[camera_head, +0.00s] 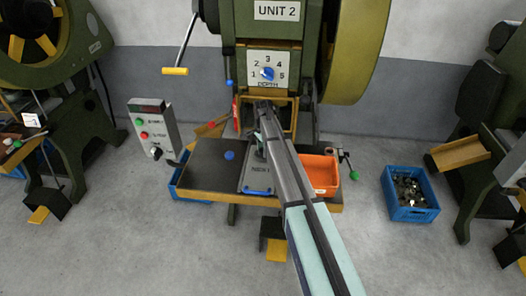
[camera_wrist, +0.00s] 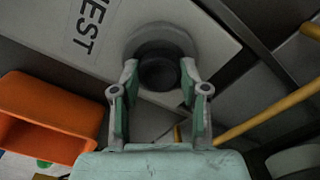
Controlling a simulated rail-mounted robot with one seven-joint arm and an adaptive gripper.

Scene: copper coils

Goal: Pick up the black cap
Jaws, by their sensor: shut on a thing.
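The black cap (camera_wrist: 158,73) is a dark round piece between my fingertips in the wrist view. My gripper (camera_wrist: 158,88) has a finger on either side of it, shut on the cap. A grey round seat or ring (camera_wrist: 160,40) surrounds or lies behind the cap, and I cannot tell whether the cap touches it. A light plate with dark lettering (camera_wrist: 95,25) lies beneath. In the head view this plate (camera_head: 257,179) is on the press table of Unit 2. There my arm covers most of the gripper, and the cap cannot be made out.
An orange bin (camera_head: 318,172) stands on the table's right side, also at left in the wrist view (camera_wrist: 50,115). A yellow bar (camera_wrist: 265,112) runs close to my gripper. A control box (camera_head: 154,130) is left of the table. A blue crate (camera_head: 410,212) is on the floor.

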